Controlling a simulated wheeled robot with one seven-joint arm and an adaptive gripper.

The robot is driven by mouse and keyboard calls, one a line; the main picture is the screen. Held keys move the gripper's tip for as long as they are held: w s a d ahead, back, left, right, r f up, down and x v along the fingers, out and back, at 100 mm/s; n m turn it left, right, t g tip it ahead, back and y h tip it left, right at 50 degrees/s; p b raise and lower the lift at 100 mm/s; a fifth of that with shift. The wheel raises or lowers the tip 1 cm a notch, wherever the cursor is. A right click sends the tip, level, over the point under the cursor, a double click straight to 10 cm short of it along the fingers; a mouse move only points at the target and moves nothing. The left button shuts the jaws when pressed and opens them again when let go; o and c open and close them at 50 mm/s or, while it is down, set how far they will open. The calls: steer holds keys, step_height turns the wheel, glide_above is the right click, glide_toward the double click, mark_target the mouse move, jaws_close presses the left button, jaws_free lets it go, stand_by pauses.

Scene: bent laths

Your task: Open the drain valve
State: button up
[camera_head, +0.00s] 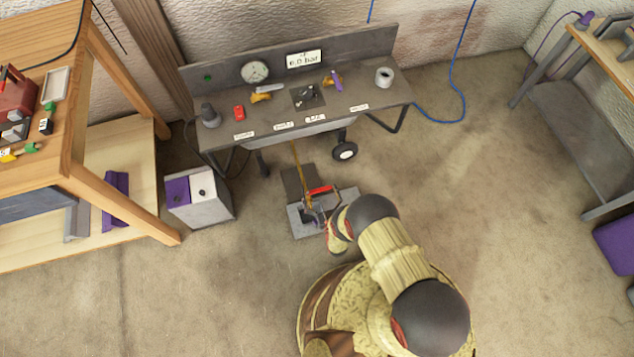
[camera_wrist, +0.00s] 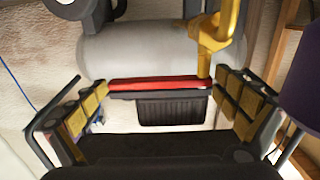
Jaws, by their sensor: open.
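A red lever (camera_head: 320,190) shows low in front of the bench, beside a thin brass-coloured pipe (camera_head: 296,153). In the wrist view the red lever (camera_wrist: 158,84) lies crosswise and meets a yellow pipe fitting (camera_wrist: 208,40) at its right end. A pale tank (camera_wrist: 140,55) is behind it. My gripper (camera_wrist: 168,104) is open, with one finger pad at each side and the lever between and just beyond the tips; I see no grip on it. In the head view my gripper (camera_head: 324,222) is by the lever, partly hidden by my arm.
A grey plate (camera_head: 296,222) lies on the floor. A purple-and-white box (camera_head: 205,207) stands left.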

steer(key=shift+w, duration=0.15)
steer(key=shift+c, duration=0.8)
steer(key=c, duration=1.1)
steer(key=shift+c, duration=0.7)
